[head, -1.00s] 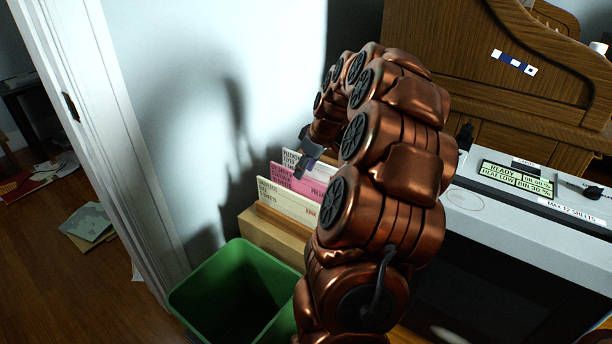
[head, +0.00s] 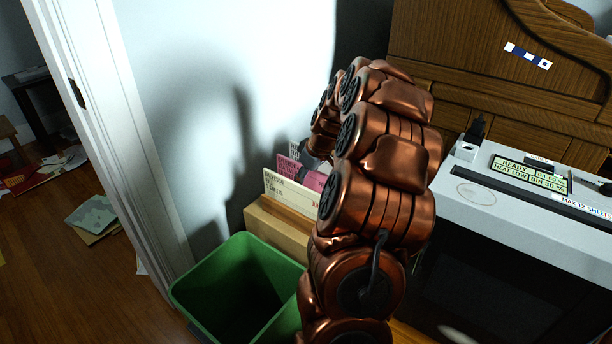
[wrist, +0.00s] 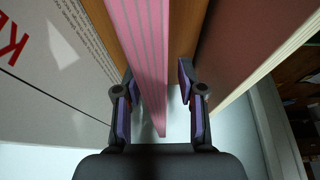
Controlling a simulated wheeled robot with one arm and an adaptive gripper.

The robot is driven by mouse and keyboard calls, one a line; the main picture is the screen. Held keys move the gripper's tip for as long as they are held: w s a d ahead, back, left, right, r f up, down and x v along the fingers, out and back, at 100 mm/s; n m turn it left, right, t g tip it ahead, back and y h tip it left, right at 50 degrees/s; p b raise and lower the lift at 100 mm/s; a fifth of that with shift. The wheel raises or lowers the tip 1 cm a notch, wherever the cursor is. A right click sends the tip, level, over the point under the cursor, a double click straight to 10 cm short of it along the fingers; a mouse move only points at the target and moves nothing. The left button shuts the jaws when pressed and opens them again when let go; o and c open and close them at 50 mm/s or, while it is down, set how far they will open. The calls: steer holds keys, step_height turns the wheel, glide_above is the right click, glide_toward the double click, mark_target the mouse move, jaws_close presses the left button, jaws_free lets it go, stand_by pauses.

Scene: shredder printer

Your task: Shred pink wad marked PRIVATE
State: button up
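The pink wad (head: 313,181) stands upright in a wooden holder (head: 278,234), between a cream wad (head: 290,193) in front and a white one (head: 297,153) behind. The arm covers its right part, and I cannot read PRIVATE on it. In the wrist view the pink wad (wrist: 150,50) runs between the two purple-padded fingers of my gripper (wrist: 158,85). The left finger is close to it, and a gap shows at the right finger. My gripper is open around the wad. In the head view the arm mostly hides my gripper.
A green bin (head: 240,290) stands in front of the holder. The shredder-like machine (head: 500,210) with a lit READY display is at right, with a wooden cabinet (head: 480,90) behind. A white wall and door frame (head: 110,120) are at left. Papers lie on the floor.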

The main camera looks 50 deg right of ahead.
steer(key=shift+c, duration=0.2)
jaws_close()
steer(key=shift+r, duration=0.15)
steer(key=shift+r+p, duration=0.4)
steer(key=shift+r, duration=0.5)
step_height(320, 180, up, 10)
steer(key=p, duration=0.4)
steer(key=shift+r, duration=0.25)
stand_by(0.4)
